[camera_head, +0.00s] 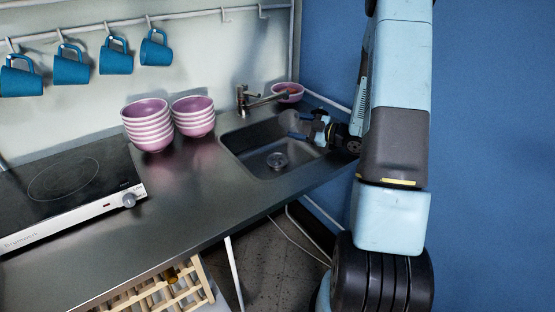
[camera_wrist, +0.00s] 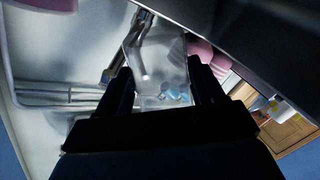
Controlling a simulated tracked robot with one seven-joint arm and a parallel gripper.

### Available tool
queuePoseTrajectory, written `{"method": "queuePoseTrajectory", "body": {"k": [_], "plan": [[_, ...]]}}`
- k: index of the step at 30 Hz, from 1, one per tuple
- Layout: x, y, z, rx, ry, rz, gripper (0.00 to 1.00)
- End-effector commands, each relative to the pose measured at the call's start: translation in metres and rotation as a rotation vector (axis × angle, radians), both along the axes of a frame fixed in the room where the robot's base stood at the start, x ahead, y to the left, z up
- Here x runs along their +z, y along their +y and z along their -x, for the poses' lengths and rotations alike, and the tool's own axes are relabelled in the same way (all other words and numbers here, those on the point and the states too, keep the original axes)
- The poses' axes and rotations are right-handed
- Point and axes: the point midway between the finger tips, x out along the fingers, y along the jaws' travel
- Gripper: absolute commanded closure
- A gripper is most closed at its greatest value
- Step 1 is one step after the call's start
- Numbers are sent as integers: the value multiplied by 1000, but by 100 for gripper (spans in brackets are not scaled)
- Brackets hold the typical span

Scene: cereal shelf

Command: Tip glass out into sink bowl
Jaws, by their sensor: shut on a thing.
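My gripper (camera_head: 310,128) is at the right side of the sink bowl (camera_head: 246,144), above its back right part. It is shut on a clear glass (camera_head: 291,121), which looks greyish and see-through in the head view. In the wrist view the glass (camera_wrist: 154,62) sits between the two dark fingers of my gripper (camera_wrist: 162,80). Small light-blue shapes show in or through it. The glass looks tilted, but I cannot tell how far or where its mouth points. The sink drain (camera_head: 277,160) is in view, and I see no liquid falling.
A tap (camera_head: 245,98) stands behind the sink, and a pink bowl (camera_head: 288,91) is at the back right corner. Two stacks of pink bowls (camera_head: 148,124) (camera_head: 193,116) stand left of the sink. A hob (camera_head: 70,180) is farther left. Blue mugs (camera_head: 116,57) hang above.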

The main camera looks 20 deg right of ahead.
Motion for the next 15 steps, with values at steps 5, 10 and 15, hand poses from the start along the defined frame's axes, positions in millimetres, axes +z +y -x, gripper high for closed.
{"method": "queuePoseTrajectory", "body": {"k": [5,10,15], "plan": [[1,-6,-4,-1,60,-82,86],[6,-12,-9,-3,125,-166,86],[11,-17,-13,-3,190,-252,86]]}}
